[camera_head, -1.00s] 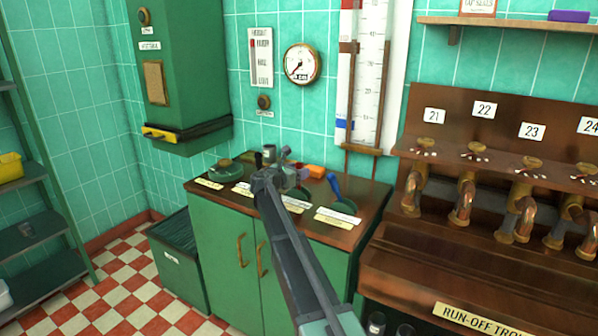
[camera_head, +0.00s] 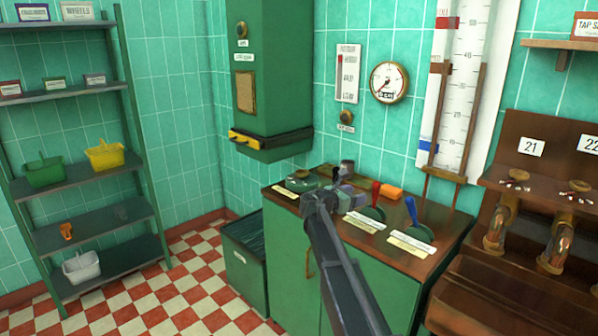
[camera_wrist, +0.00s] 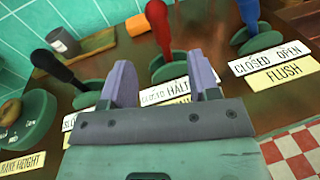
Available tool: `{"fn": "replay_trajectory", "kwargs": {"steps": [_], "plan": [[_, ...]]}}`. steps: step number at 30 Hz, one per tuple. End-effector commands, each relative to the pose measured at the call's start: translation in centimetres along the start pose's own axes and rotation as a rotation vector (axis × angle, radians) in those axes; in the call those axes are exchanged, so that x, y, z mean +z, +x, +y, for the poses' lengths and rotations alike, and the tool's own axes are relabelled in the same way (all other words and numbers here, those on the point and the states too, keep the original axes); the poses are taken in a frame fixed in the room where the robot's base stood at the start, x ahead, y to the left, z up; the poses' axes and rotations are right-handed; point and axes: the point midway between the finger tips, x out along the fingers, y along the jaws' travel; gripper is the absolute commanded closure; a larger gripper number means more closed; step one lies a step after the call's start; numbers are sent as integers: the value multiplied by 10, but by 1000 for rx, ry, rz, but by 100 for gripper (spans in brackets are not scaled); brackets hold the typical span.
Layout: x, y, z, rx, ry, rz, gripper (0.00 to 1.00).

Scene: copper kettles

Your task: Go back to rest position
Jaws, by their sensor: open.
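My gripper (camera_head: 352,194) is open over the wooden top of the green cabinet in the head view. In the wrist view its two purple fingers (camera_wrist: 160,66) stand apart with nothing held between them. The red lever (camera_wrist: 158,25) rises just beyond the fingers; it also shows in the head view (camera_head: 375,193). The black lever (camera_wrist: 60,67) is to the left of the fingers and the blue lever (camera_wrist: 252,16) is to the right, by a "CLOSED OPEN" and "FLUSH" label. My arm hides part of the cabinet front.
The wooden countertop (camera_head: 440,234) also carries a green round dial (camera_wrist: 20,118), an orange block (camera_wrist: 136,25) and a dark cup (camera_wrist: 62,40). A green wall box (camera_head: 275,80) hangs behind. Shelves (camera_head: 95,219) stand left, brown taps (camera_head: 556,245) right. Checkered floor (camera_head: 190,285) is open at left.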

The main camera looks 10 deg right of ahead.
Motion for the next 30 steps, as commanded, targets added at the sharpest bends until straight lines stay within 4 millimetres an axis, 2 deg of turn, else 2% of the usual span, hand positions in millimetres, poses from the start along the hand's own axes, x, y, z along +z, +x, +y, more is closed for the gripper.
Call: {"fn": "replay_trajectory", "kwargs": {"steps": [2,5,6,8,9,11,12,15,18,20,21,30], "plan": [[-7,-1,-6,-31,165,39,44],[-43,-24,-56,-175,592,229,44],[-57,-43,-85,-274,781,321,44],[-73,-77,-126,-446,1029,446,44],[-82,-102,-152,-577,1170,518,44],[-89,-145,-191,-793,1347,613,44],[-91,-176,-216,-945,1436,666,44],[-85,-246,-268,-1271,1541,769,44],[-70,-291,-302,-1428,1526,859,44],[-59,-303,-314,-1444,1519,883,44],[-56,-302,-313,-1441,1520,881,44],[-61,-299,-308,-1436,1520,881,44]]}}
